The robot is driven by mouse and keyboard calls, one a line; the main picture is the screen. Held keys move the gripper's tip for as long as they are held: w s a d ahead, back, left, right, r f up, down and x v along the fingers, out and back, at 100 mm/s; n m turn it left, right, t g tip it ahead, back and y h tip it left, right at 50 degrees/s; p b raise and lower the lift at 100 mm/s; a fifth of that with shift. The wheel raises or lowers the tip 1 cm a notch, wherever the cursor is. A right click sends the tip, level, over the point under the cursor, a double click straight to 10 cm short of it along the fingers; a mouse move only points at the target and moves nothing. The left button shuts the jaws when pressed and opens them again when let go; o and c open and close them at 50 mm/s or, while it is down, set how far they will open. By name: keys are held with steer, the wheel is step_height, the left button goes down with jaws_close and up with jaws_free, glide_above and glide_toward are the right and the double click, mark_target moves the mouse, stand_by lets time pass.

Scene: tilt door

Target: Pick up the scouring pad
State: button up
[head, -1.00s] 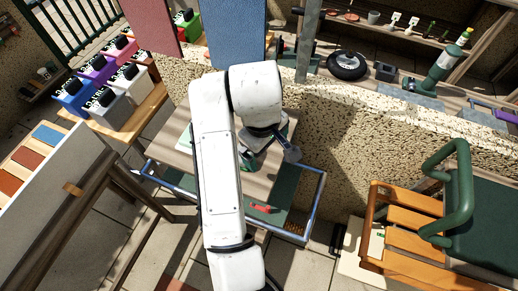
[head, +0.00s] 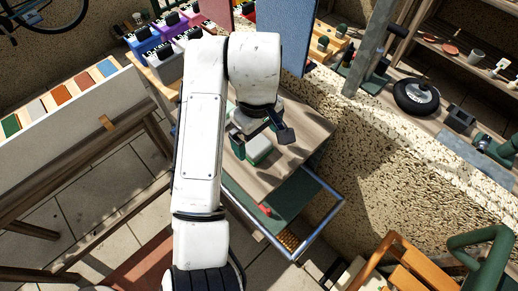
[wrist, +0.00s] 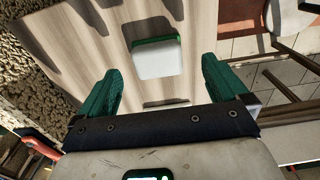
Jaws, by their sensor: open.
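The scouring pad (wrist: 157,58) lies flat on a wood-grain tabletop (wrist: 196,28). It is a pale block with a green edge. In the head view the pad (head: 259,151) shows just below my gripper (head: 264,133), partly covered by it. In the wrist view my gripper (wrist: 160,74) is open, with one green finger on each side of the picture. The pad appears between and beyond the fingertips, apart from them. Nothing is held.
The table has a lower green shelf (head: 262,204) with a blue metal rail (head: 322,222) and a red item on it. A speckled wall (head: 390,165) runs along the right. Coloured bins (head: 160,42) stand at the back left, and a sample board (head: 75,110) stands left.

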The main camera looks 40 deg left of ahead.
mark_target(258, 145)
steer(key=shift+w+f+b, duration=0.1)
steer(key=shift+f+b, duration=0.25)
steer(key=shift+f, duration=0.3)
steer(key=shift+w+a+f+p, duration=0.15)
steer(key=shift+f+p, duration=0.3)
steer(key=shift+f, duration=1.45)
steer(key=c, duration=1.1)
